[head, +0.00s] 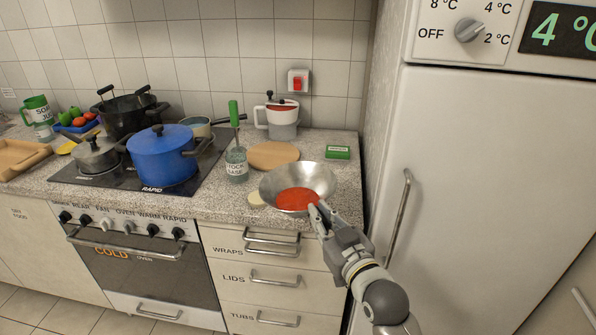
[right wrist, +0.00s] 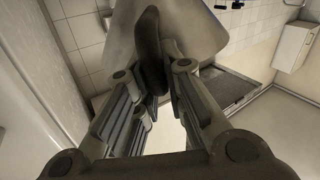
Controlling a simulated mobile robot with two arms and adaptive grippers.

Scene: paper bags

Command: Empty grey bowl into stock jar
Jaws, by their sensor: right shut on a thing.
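The grey metal bowl (head: 318,178) is at the counter's front right, with red contents (head: 296,199) inside. My right gripper (head: 317,214) is shut on the bowl's near rim. In the right wrist view, the fingers (right wrist: 160,85) close on a grey surface, which I take to be the bowl (right wrist: 195,35). Whether the bowl touches the counter is hard to tell. The stock jar (head: 237,168), a small clear jar with a label, stands left of the bowl. My left gripper is not in view.
A round wooden board (head: 273,155) lies behind the bowl, with a white-and-grey pot (head: 281,122) behind it. A green box (head: 338,152) sits at the right. A blue pot (head: 163,158) stands on the hob left of the jar. The fridge (head: 475,200) bounds the right side.

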